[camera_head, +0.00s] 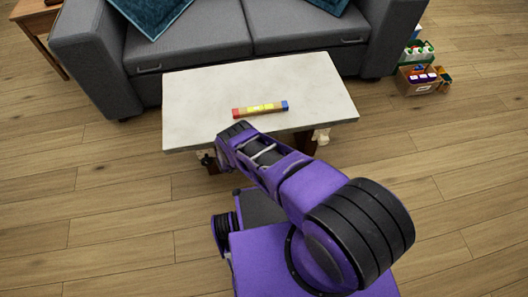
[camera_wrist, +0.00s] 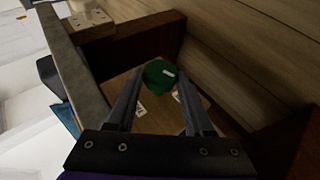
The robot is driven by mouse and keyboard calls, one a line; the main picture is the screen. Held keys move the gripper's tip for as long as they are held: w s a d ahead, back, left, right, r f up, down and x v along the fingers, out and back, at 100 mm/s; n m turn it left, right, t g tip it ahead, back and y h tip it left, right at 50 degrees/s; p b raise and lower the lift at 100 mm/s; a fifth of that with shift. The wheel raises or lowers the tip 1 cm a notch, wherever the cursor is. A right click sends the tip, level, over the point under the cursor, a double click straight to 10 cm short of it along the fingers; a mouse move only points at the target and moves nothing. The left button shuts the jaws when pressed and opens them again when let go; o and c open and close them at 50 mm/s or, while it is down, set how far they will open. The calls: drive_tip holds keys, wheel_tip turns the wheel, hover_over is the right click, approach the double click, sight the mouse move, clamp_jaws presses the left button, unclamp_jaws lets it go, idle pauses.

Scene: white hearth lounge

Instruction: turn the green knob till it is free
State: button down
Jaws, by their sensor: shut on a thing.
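The green knob (camera_wrist: 158,70) shows in the wrist view, with a small white mark on its face. It is in front of a brown wooden surface, among the dark wooden parts under the table. My gripper (camera_wrist: 160,80) has one finger on each side of the knob and is shut on it. The exact contact at the fingertips is dim. In the head view, my arm reaches down to the near edge of the pale tabletop (camera_head: 190,115); the knob and fingers are hidden there.
A bar with red and blue ends (camera_head: 260,109) lies on the tabletop. A grey sofa (camera_head: 205,38) stands behind the table. In the wrist view, a dark wooden beam (camera_wrist: 130,45) is close to the knob.

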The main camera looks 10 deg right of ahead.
idle(0.4)
drive_tip(key=shift+c, duration=1.4)
unclamp_jaws()
drive_tip(key=shift+r, duration=0.1)
drive_tip(key=p+v, duration=0.2)
drive_tip(key=v, duration=1.5)
drive_tip(key=shift+a, duration=0.2)
